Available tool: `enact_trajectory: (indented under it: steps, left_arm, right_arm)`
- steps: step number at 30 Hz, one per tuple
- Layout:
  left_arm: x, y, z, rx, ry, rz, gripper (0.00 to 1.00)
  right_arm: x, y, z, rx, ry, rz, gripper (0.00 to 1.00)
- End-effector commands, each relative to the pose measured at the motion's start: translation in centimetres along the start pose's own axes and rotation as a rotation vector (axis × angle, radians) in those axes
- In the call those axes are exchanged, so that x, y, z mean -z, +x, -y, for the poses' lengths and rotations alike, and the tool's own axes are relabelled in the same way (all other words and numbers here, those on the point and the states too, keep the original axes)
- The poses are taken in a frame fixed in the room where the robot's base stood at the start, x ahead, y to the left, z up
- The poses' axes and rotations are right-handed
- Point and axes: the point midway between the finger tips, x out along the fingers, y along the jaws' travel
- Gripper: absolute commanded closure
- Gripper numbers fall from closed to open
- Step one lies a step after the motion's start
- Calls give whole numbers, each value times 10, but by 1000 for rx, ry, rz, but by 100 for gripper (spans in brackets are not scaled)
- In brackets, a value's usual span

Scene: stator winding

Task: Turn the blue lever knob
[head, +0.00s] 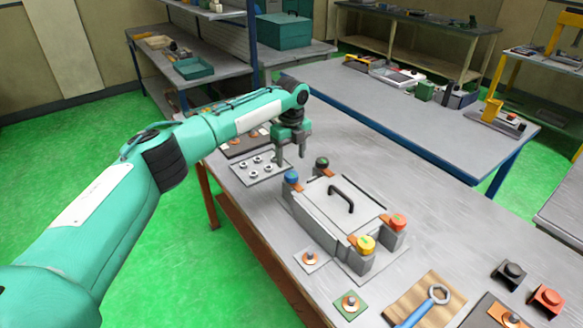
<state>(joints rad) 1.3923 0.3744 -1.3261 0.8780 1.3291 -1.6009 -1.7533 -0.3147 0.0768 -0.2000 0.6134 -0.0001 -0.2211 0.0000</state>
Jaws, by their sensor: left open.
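The blue lever knob (291,176) sits at the back left corner of a grey fixture (333,217) on the bench. The fixture also has a dark green knob (322,163), a yellow knob (366,244) and a red-orange knob (398,222) at its other corners, and a black handle (342,193) on its plate. My left gripper (290,156) is open and empty, pointing down just behind and above the blue knob, apart from it as far as I can tell. My right gripper is not in view.
A plate with several metal nuts (259,168) lies left of the fixture. A wrench (428,304) on a wooden board, a green-based part (350,304) and black and red blocks (547,300) lie at the front. The bench right of the fixture is clear.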

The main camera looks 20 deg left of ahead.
Motion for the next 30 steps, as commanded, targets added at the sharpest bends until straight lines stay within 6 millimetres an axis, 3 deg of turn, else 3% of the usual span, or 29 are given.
enact_trajectory:
  steps: [9,22,29,30]
  left_arm:
    - [0,51,0,-1,0,-1,39]
    - [0,63,0,1,0,0,39]
    - [0,63,0,1,0,0,83]
    - [0,63,0,1,0,0,83]
  right_arm:
    - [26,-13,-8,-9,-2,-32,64]
    - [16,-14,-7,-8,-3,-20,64]
    - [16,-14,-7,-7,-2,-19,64]
    - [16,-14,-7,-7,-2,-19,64]
